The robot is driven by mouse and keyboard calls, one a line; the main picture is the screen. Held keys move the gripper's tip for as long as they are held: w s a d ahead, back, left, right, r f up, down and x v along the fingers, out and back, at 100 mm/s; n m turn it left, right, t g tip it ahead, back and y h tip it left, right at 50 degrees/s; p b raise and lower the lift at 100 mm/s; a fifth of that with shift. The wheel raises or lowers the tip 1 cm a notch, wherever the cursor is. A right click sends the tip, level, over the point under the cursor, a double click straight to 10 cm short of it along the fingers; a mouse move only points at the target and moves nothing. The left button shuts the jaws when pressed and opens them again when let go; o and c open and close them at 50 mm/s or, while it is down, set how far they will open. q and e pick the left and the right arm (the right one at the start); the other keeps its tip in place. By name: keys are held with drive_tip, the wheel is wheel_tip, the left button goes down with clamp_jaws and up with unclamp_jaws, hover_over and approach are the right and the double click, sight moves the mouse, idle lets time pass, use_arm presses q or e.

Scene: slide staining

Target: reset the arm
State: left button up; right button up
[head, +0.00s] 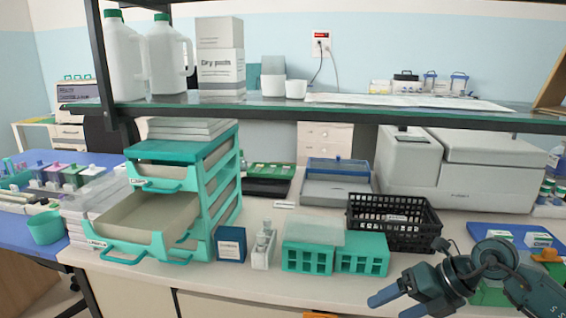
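My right arm reaches in from the lower right corner. Its gripper (398,304) is above the front edge of the bench, its blue-grey fingers pointing left. The fingers are apart with nothing visible between them, though the lower finger is partly cut by the picture's bottom edge. It is right of and in front of the teal slide racks (361,254), not touching them as far as I can see. My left arm and gripper are not in view.
A teal drawer unit (223,194) has its lower drawer pulled out at left. A black basket (424,235) stands behind the gripper. A blue tray (476,228) lies at right, partly behind my arm. A glass shelf (330,113) spans above the bench (300,288).

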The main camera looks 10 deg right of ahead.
drive_tip(key=s+a+r+m+t+y+p, duration=0.1)
drive_tip(key=s+a+m+t+y, duration=0.15)
drive_tip(key=a+m+y, duration=0.35)
drive_tip(key=s+a+r+m+t+y+p, duration=0.1)
drive_tip(key=a+r+m+t+y, duration=0.15)
drive_tip(key=a, duration=0.55)
drive_tip(key=s+d+f+m+t+h+p, duration=0.1)
drive_tip(key=f+m+t+h, duration=0.6)
drive_tip(key=m, duration=1)
wheel_tip(320, 180, down, 4)
drive_tip(key=s+d+h, duration=0.1)
drive_tip(key=d+h, duration=0.1)
drive_tip(key=h, duration=0.1)
drive_tip(key=shift+s+d+r, duration=0.15)
drive_tip(key=shift+s+r, duration=0.1)
drive_tip(key=shift+s, duration=0.15)
drive_tip(key=s+f+m+g, duration=0.1)
drive_tip(key=s+f+m, duration=0.1)
drive_tip(key=s+f, duration=0.1)
drive_tip(key=s+a+f+m+g+h, duration=0.1)
drive_tip(key=s+f+m+g, duration=0.1)
drive_tip(key=s+f, duration=0.1)
drive_tip(key=s+a+f+m+g+h, duration=0.1)
drive_tip(key=s+f+m+g, duration=0.1)
drive_tip(key=s+f, duration=0.1)
drive_tip(key=shift+s+a+f, duration=0.1)
drive_tip(key=shift+s+f, duration=0.1)
drive_tip(key=shift+f, duration=0.3)
drive_tip(key=shift+c, duration=0.2)
